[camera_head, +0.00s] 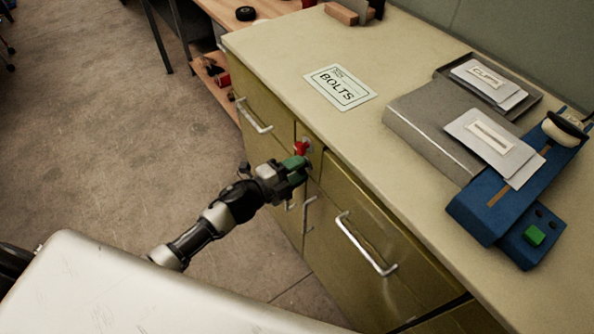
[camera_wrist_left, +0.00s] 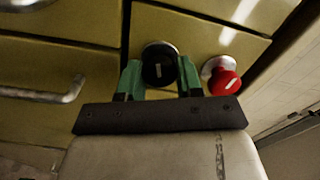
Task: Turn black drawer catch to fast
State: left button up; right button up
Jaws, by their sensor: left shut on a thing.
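The black drawer catch (camera_wrist_left: 157,70) is a round black knob with a short pale mark, on a metal disc on the olive cabinet front. My left gripper (camera_wrist_left: 159,82) has its green fingers closed on both sides of it. In the head view my left gripper (camera_head: 297,171) is at the cabinet front and hides the black catch. A red catch (camera_wrist_left: 224,82) on its own metal disc is beside it, to the right in the wrist view. The red catch also shows in the head view (camera_head: 301,148), just above my gripper. My right gripper is not in view.
Drawer handles (camera_head: 365,245) stick out along the cabinet front. On the countertop (camera_head: 330,45) are a BOLTS card (camera_head: 340,87), a grey case (camera_head: 435,125) with cards and a blue device (camera_head: 490,205). The floor (camera_head: 110,130) left of the cabinet is open.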

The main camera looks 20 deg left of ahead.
pick_arm(q)
jog(key=shift+f+m+b, duration=0.15)
jog(key=shift+m+b, duration=0.45)
jog(key=shift+m, duration=1.4)
jog(key=o, duration=0.9)
jog(key=shift+s, duration=0.1)
jog(key=v, duration=1)
jog(key=shift+s+a+b, duration=0.25)
jog(key=shift+b, duration=0.2)
